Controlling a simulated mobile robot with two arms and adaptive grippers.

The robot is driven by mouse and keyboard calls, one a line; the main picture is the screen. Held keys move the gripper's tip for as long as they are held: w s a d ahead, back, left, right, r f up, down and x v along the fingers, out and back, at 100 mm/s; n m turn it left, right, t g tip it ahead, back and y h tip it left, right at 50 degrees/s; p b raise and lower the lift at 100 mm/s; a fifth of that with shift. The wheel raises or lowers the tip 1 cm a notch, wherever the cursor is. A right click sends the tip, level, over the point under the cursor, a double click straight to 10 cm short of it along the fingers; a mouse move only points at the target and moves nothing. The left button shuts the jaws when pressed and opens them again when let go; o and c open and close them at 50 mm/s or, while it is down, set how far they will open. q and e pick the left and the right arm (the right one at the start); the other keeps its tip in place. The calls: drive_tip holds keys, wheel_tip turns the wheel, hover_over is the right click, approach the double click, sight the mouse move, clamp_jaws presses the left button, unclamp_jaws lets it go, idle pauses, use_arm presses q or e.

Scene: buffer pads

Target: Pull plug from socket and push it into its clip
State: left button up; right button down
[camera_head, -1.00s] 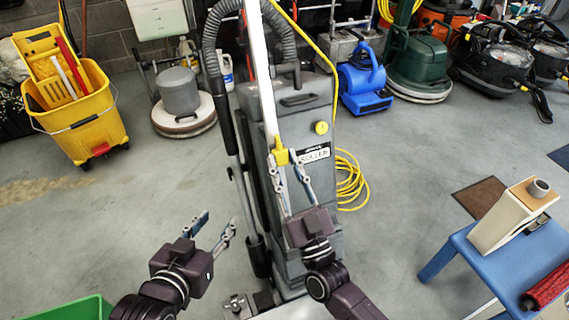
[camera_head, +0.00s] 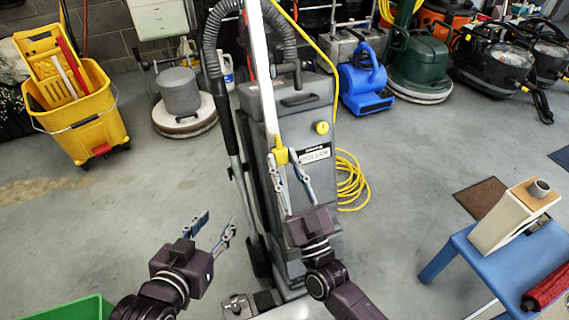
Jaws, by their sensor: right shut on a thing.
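A yellow piece that looks like the plug (camera_head: 281,152) shows at the lower end of a white pole, in front of the grey upright floor machine (camera_head: 300,112). My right gripper (camera_head: 288,158) is shut on this yellow piece, with its fingers on either side. A round yellow part (camera_head: 322,127) sits on the machine's front, above a white label. I cannot tell whether it is the socket or the clip. My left gripper (camera_head: 217,221) is open and empty, low and left of the machine, over bare floor.
A yellow cord (camera_head: 350,180) lies coiled right of the machine. A blue bench (camera_head: 470,250) with a beige block stands at right. A green bin (camera_head: 75,310) is at lower left, a yellow mop bucket (camera_head: 85,120) at upper left. Floor between is clear.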

drive_tip(key=c, duration=1.5)
unclamp_jaws()
drive_tip(key=v, duration=1.2)
